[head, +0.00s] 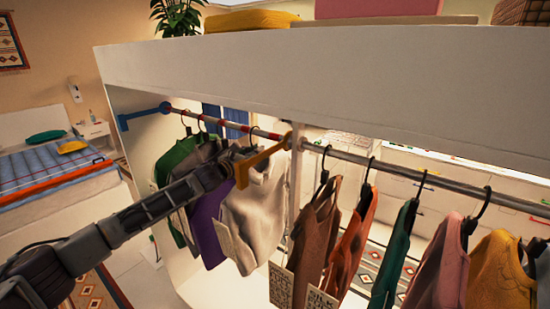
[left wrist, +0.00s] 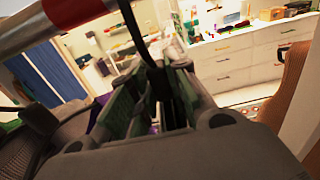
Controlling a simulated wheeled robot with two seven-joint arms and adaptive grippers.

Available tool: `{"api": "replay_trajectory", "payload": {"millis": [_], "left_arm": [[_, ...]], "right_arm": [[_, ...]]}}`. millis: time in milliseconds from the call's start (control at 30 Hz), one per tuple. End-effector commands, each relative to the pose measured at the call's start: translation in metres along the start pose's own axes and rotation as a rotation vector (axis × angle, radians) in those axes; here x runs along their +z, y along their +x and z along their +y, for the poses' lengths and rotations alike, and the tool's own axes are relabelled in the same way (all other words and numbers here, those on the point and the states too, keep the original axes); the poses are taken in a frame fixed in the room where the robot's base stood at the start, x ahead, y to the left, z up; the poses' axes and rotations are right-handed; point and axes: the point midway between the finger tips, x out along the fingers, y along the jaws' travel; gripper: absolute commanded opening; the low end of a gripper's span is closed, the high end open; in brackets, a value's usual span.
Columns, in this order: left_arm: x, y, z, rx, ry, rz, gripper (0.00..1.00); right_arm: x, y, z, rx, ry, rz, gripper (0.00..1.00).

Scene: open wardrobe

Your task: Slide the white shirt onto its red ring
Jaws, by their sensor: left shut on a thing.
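The white shirt (head: 258,215) hangs under the left part of the rod, between a purple garment and the middle panel. My left gripper (head: 237,160) is at the top of the shirt. In the left wrist view it (left wrist: 155,105) is shut around the stem of a black hanger (left wrist: 132,28), just below the rod. The rod's left part carries several red bands; one red band (left wrist: 72,10) is close by the hanger in the left wrist view. Which band is the shirt's own ring, I cannot tell. The hook's contact with the rod is mostly hidden. My right gripper is out of view.
Green (head: 176,165) and purple (head: 208,222) garments hang left of the shirt. A yellow bracket (head: 265,160) and the middle panel (head: 295,190) are close on its right. Several garments, including a brown one (head: 315,230), hang beyond the panel. A blue bracket (head: 140,115) holds the rod's left end.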

Motion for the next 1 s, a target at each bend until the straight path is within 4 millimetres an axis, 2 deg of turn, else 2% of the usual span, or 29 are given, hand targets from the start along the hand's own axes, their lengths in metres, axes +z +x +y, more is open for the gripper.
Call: {"api": "replay_trajectory", "payload": {"millis": [700,733,900,1000], "left_arm": [[0.001,0.0,0.035,0.002,0.001,0.001,0.0],[0.0,0.0,0.034,0.001,0.0,0.0,0.21],[0.0,0.0,0.033,0.001,-0.001,0.0,0.43],[-0.001,0.0,0.033,0.0,-0.001,0.001,0.43]], "right_arm": [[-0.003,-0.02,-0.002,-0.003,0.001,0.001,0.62],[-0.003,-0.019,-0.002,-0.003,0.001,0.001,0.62],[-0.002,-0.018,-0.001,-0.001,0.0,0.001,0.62],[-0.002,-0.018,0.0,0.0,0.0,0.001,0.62]]}}
